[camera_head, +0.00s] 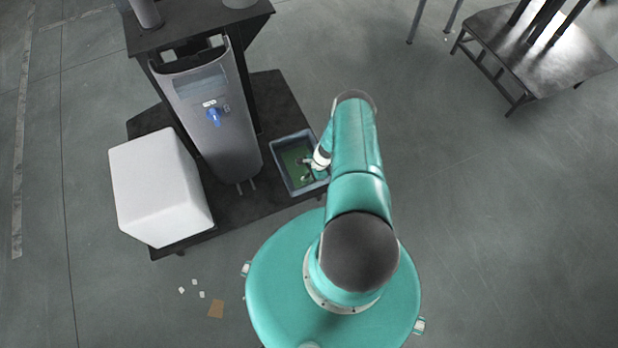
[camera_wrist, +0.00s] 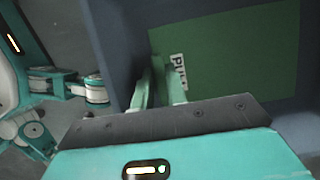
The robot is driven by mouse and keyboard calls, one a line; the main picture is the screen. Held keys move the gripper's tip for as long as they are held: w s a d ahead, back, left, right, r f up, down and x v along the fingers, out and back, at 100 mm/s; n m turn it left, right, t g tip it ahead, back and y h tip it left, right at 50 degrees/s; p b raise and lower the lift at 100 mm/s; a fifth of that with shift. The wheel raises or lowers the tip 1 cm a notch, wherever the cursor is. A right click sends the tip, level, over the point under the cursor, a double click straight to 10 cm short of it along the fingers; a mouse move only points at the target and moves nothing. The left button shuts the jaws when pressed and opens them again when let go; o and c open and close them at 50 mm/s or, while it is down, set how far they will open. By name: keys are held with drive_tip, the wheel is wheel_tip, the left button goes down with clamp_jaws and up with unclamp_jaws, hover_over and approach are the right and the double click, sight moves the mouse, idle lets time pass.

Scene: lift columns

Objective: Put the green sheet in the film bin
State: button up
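The green sheet (camera_wrist: 235,55) lies flat-looking inside a blue-grey open bin (camera_wrist: 112,30), with a white printed label (camera_wrist: 178,72) near its left edge in the wrist view. In the head view the sheet (camera_head: 291,158) shows as green inside the bin (camera_head: 284,182). I cannot tell from any marking whether this is the film bin. My gripper (camera_wrist: 157,72) reaches down over the bin, its fingers close together at the sheet's label edge. Whether they pinch the sheet or stand slightly apart from it is unclear. In the head view my gripper (camera_head: 307,168) is small and partly hidden by my arm.
The bin stands on a dark platform (camera_head: 262,95), beside a grey curved column (camera_head: 225,140) with a blue part (camera_head: 214,117). A white box (camera_head: 160,185) stands left of the column. Small scraps (camera_head: 216,308) lie on the floor. A dark table (camera_head: 535,60) stands at upper right; the right floor is clear.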

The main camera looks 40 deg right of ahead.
drive_tip(key=shift+o, duration=1.4)
drive_tip(key=shift+r, duration=0.15)
